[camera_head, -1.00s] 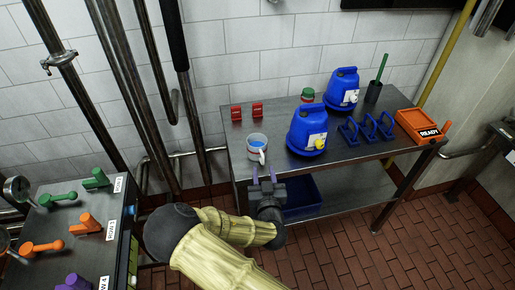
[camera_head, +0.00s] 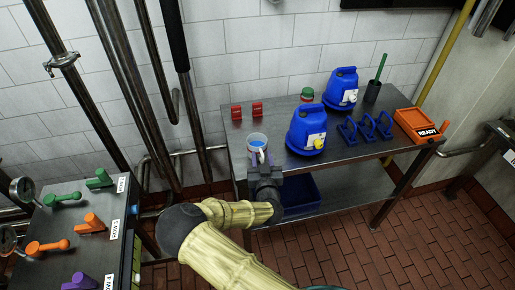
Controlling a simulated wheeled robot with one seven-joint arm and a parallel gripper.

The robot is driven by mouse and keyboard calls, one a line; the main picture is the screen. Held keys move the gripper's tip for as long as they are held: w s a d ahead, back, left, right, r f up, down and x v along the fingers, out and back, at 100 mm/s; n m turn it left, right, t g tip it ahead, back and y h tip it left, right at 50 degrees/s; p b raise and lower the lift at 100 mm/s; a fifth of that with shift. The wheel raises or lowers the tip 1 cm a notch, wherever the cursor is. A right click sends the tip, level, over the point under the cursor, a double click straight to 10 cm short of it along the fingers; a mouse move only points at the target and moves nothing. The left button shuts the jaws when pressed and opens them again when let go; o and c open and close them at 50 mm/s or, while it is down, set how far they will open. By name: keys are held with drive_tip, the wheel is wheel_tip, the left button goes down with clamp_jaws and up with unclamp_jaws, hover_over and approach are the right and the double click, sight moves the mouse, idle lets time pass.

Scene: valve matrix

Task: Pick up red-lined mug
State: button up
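A light grey mug (camera_head: 257,140) with blue showing inside stands near the left front of the metal table. I see no red lining on it. The gripper covers the lower front of the mug and most of the handle. Contact between fingers and mug cannot be made out.
A blue jug (camera_head: 307,130) stands close right of the mug, another (camera_head: 342,90) behind it. Two red pieces (camera_head: 247,111) lie behind the mug. Blue clips (camera_head: 367,129) and an orange READY tray (camera_head: 415,124) are further right. A valve panel (camera_head: 85,225) stands at left.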

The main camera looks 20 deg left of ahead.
idle(0.4)
clamp_jaws()
drive_tip(key=shift+r, duration=0.1)
wheel_tip(320, 180, up, 10)
drive_tip(key=shift+f+b, duration=0.1)
drive_tip(key=shift+b, duration=0.4)
idle(1.2)
